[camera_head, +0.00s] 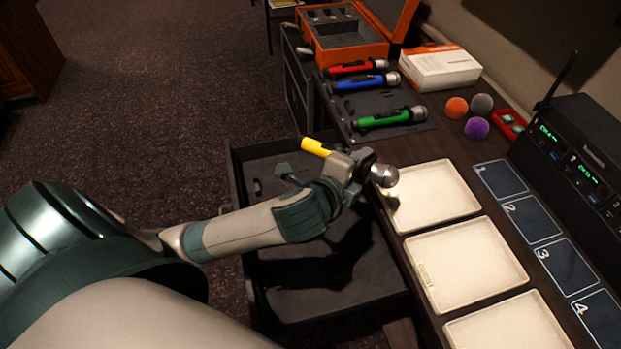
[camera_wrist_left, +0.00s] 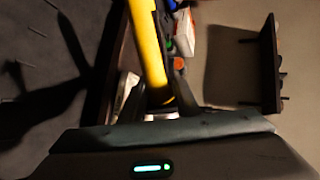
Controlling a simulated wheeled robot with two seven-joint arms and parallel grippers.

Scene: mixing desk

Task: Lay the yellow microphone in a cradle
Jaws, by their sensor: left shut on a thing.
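The yellow microphone (camera_head: 316,146) is held crosswise in my left gripper (camera_head: 358,170), which is shut on it. Its silver head (camera_head: 384,176) sticks out to the right, over the corner of the nearest white tray. Its yellow body also shows in the left wrist view (camera_wrist_left: 148,50), between the fingers. The gripper is above the right side of an open dark drawer (camera_head: 275,165). A dark mat (camera_head: 375,104) on the desk carries a red (camera_head: 355,67), a blue (camera_head: 366,82) and a green microphone (camera_head: 390,118). I cannot make out the cradles clearly. My right gripper is out of view.
Several white trays (camera_head: 467,256) line the desk, beside pads numbered 1 to 4 (camera_head: 533,219). A receiver with an antenna (camera_head: 580,150) stands at right. An orange case (camera_head: 345,52), a white box (camera_head: 438,67) and orange, grey and purple foam balls (camera_head: 476,128) are farther back.

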